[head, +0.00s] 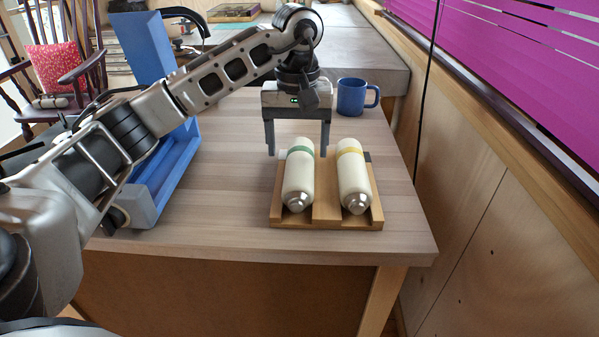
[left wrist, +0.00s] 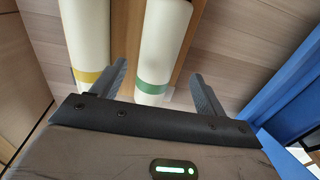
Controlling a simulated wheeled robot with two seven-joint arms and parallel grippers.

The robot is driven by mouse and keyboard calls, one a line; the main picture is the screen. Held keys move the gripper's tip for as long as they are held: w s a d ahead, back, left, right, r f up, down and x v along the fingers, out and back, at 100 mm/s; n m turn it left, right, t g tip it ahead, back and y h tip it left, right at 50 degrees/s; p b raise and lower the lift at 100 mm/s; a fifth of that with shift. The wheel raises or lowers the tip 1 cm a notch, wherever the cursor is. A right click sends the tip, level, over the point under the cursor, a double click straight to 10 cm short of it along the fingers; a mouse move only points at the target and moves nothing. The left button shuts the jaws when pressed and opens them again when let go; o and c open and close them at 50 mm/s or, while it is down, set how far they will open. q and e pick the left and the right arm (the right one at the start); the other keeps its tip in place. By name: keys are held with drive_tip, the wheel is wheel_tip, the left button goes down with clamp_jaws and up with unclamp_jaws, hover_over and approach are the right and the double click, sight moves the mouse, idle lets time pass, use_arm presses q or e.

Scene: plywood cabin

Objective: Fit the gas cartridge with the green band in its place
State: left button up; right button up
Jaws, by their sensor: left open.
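The green-banded gas cartridge (head: 298,182) is cream with a metal tip pointing toward me. It lies in the left groove of a wooden rack (head: 326,215). My left gripper (head: 298,153) is open, pointing down around the banded end, one finger on each side; I cannot tell whether it touches. In the left wrist view the green-banded cartridge (left wrist: 162,40) runs between the open fingers (left wrist: 158,72). A blue open-fronted housing (head: 172,165) with a raised blue panel stands left of the rack, partly hidden by my left arm. My right gripper is not in view.
A yellow-banded cartridge (head: 353,180) lies in the right groove, close beside my gripper's right finger; it also shows in the left wrist view (left wrist: 88,40). A blue mug (head: 352,97) stands behind the rack. The table (head: 235,215) is bare between the housing and the rack.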

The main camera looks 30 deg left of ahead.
sight(299, 159)
use_arm(q)
drive_tip(key=f, duration=0.3)
drive_tip(key=f+p, duration=0.1)
drive_tip(key=f, duration=0.1)
drive_tip(key=shift+w, duration=0.3)
drive_tip(key=shift+s+f, duration=0.1)
drive_tip(key=shift+f, duration=0.15)
drive_tip(key=shift+d+f, duration=0.1)
drive_tip(key=c, duration=1.2)
